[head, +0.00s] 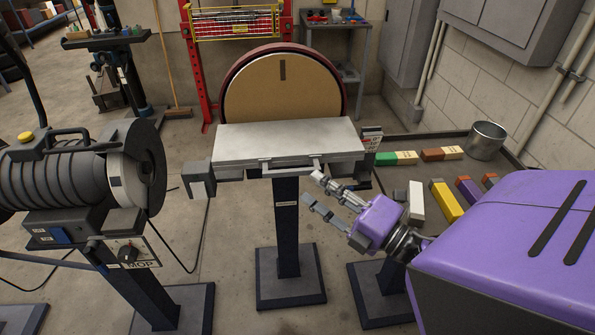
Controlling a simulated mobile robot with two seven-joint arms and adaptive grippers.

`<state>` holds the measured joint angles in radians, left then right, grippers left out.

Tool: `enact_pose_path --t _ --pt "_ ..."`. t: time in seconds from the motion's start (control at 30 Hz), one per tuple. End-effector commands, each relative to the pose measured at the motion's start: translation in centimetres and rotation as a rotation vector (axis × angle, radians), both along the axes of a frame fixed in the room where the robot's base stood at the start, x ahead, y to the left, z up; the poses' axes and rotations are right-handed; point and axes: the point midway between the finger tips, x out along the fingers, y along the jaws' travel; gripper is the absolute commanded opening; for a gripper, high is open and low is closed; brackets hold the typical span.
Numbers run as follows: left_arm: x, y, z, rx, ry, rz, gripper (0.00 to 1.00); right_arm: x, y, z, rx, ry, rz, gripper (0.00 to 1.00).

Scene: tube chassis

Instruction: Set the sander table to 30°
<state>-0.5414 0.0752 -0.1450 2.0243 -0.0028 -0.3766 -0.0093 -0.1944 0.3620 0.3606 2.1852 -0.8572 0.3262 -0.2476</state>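The sander table (290,142) is a pale grey plate in front of the large round sanding disc (280,90). It looks about level; its exact angle cannot be read. A bar-like handle (292,163) runs along its front edge. A small marked plate (372,139), perhaps the angle scale, sits at the table's right end, too small to read. My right gripper (312,188) is open and empty, just below and in front of the table's right half, its fingers pointing up-left towards the handle. It appears apart from the handle. My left gripper is not in view.
A grey machine with a black wheel (147,165) stands close at left, its stand labelled MOP. The sander stands on a dark pedestal (288,230). At right, a low bench holds coloured blocks (445,200) and a metal bucket (486,140). Open floor shows between the pedestals.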

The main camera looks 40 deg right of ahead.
Motion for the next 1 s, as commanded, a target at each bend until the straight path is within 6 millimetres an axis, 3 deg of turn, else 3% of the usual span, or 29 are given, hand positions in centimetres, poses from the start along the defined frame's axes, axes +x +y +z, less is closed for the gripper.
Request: enact_pose_path --t 0.17,0.6,0.97,1.0 --pt "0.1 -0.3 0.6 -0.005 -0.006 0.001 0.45 0.8 1.2 0.3 -0.042 -0.012 0.034 0.29" --pt "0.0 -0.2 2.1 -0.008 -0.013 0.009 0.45 6.7 2.6 1.1 -0.036 -0.009 0.031 0.29" --pt "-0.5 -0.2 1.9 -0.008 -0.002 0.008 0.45 7.3 2.8 0.9 -0.036 -0.005 0.029 0.29" --pt "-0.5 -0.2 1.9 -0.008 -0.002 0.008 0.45 7.3 2.8 0.9 -0.036 -0.005 0.029 0.24"
